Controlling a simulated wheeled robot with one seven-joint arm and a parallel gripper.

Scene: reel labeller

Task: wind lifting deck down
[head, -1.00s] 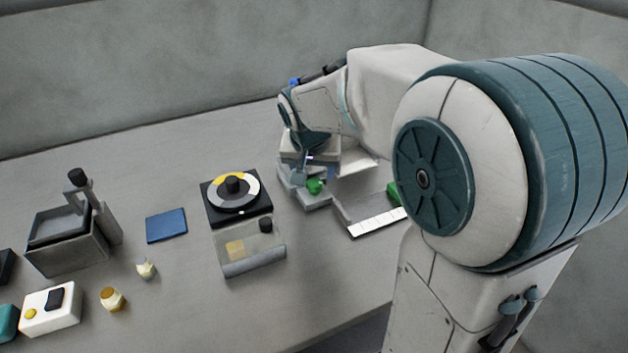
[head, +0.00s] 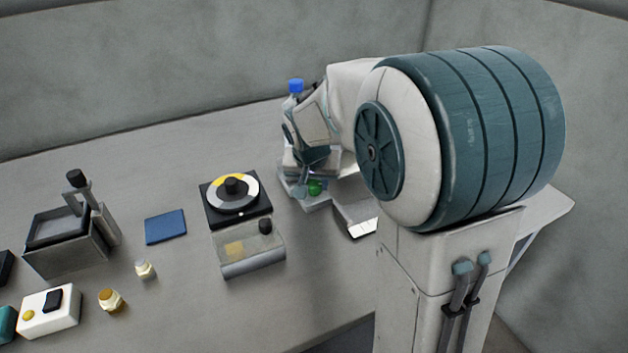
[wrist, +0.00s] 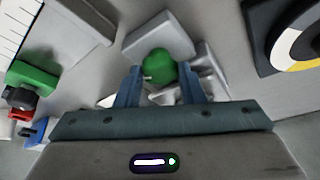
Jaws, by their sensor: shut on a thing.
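A green knob (wrist: 158,66) sits on a pale grey block-like unit (wrist: 158,36), which I take to be the lifting deck's winding end. My gripper (wrist: 161,76) is shut on the green knob, with a blue finger on each side of it. My wrist and arm hide most of the unit, so the deck's height cannot be told.
A dial with a yellow and white ring (head: 232,190) and a clear-lidded box (head: 250,250) stand left of my gripper. A blue-capped bottle (head: 295,88) stands behind. A grey tray with a white ruled strip (head: 363,229) lies close on the right. A blue pad (head: 166,226) lies farther left.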

